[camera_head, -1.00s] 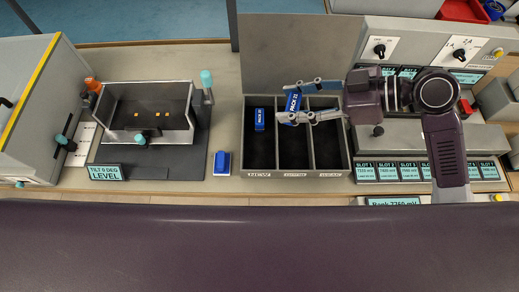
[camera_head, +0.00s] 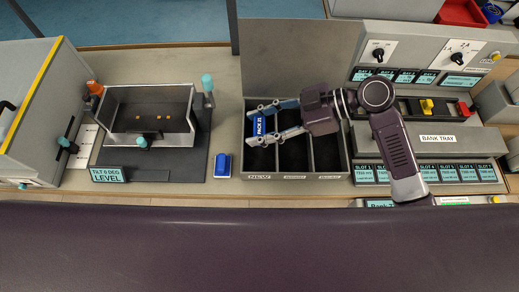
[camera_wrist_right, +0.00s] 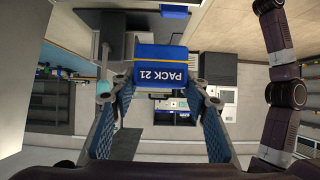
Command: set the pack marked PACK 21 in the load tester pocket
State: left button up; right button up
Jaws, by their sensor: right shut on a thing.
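The blue PACK 21 (camera_head: 258,129) is between the fingertips of my right gripper (camera_head: 263,124), which is shut on it. The gripper is over the left compartment of the divided bin, marked NEW. In the right wrist view the pack (camera_wrist_right: 160,72) shows its label, between the two fingers (camera_wrist_right: 157,92). The load tester pocket (camera_head: 184,138) is a grey walled box at the left with small gold contacts on its floor. It looks empty, and my right gripper is to its right. My left gripper is not in view.
The divided bin (camera_head: 315,177) has dark compartments and a raised lid behind. A small blue-and-white block (camera_head: 222,164) lies between bin and tester. A teal-tipped lever (camera_head: 207,84) stands at the pocket's right. The bank tray (camera_head: 437,140) is at the right.

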notch_tip(320, 180, down, 13)
jog(key=shift+r+p, duration=0.15)
jog(key=shift+p, duration=0.7)
jog(key=shift+f, duration=0.5)
jog(key=shift+f+b, duration=0.3)
jog(key=shift+b, duration=0.1)
jog(key=o, duration=1.2)
jog(key=shift+r, duration=0.1)
jog(key=shift+o, duration=0.2)
